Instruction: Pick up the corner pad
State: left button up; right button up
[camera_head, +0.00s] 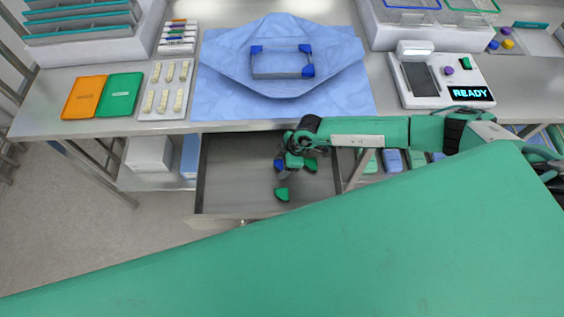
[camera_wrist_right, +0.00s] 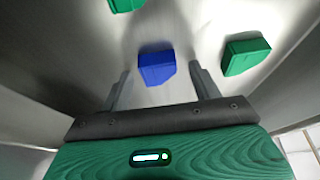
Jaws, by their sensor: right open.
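A blue corner pad (camera_head: 278,165) lies in the open metal drawer (camera_head: 225,180). In the right wrist view the blue pad (camera_wrist_right: 156,68) shows between and slightly beyond my right gripper's fingertips (camera_wrist_right: 159,70), with a gap on both sides. My right gripper (camera_head: 288,170) is open and empty, pointing down into the drawer. Green pads (camera_head: 283,194) lie near it in the drawer; the wrist view shows one green pad (camera_wrist_right: 246,55) to the right and one (camera_wrist_right: 126,4) at the top edge. My left gripper is not in view.
On the table a clear rectangular case (camera_head: 281,64) with blue pads on three corners lies on a blue cloth (camera_head: 222,90). A device reading READY (camera_head: 471,94) stands right. Orange (camera_head: 84,97) and green (camera_head: 120,95) cases lie left. The drawer walls surround my right gripper.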

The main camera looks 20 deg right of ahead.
jog(key=c, duration=1)
jog(key=shift+c, duration=0.2)
jog(key=shift+r, duration=0.1)
